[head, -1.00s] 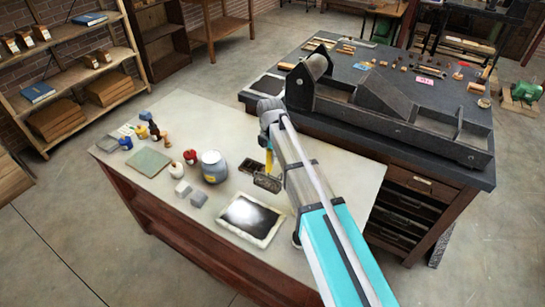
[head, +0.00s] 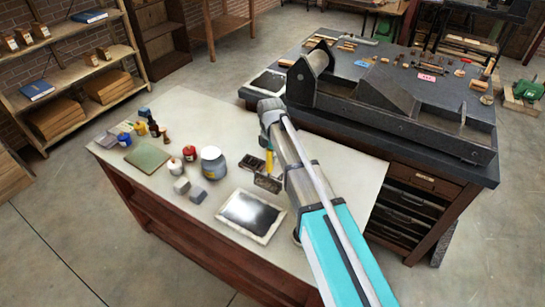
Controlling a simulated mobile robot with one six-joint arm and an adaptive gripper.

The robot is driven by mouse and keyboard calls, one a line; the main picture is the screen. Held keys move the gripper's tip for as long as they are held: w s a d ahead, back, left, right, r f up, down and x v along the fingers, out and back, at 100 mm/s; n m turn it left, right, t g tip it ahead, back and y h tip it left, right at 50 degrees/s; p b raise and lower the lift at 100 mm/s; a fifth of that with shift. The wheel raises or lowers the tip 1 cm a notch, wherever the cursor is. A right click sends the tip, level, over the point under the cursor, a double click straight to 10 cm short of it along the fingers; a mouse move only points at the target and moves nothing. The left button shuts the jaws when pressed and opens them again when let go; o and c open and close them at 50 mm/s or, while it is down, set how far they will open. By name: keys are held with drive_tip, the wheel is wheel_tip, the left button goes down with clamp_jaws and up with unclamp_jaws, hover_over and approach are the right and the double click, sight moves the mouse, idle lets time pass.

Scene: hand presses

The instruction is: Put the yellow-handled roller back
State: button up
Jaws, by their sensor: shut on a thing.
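The roller has a yellow handle (head: 269,160) and a dark cylinder in a frame (head: 267,183). It hangs handle up, cylinder down, over the pale table top (head: 225,118), right of the large grey jar. I cannot tell whether the cylinder touches the table. My gripper (head: 268,142) is shut on the roller, at the upper part of the handle; its fingers are mostly hidden by my arm. A white-rimmed slab with a dark, shiny surface (head: 250,216) lies on the table to the front left of the roller.
A grey jar (head: 213,162), a red jar (head: 190,153) and two grey blocks (head: 189,190) stand left of the roller. Several small bottles (head: 152,128) and a green mat (head: 147,157) are farther left. A press (head: 385,105) on a dark bench (head: 480,176) stands behind my arm.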

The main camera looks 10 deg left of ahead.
drive_tip(key=shift+f+b, duration=1.25)
drive_tip(key=shift+f, duration=0.5)
drive_tip(key=o, duration=1.1)
drive_tip(key=shift+o, duration=0.2)
drive_tip(key=shift+o, duration=1.2)
drive_tip(key=shift+r, duration=0.1)
drive_tip(key=shift+r+p, duration=3.8)
drive_tip(key=shift+r, duration=0.15)
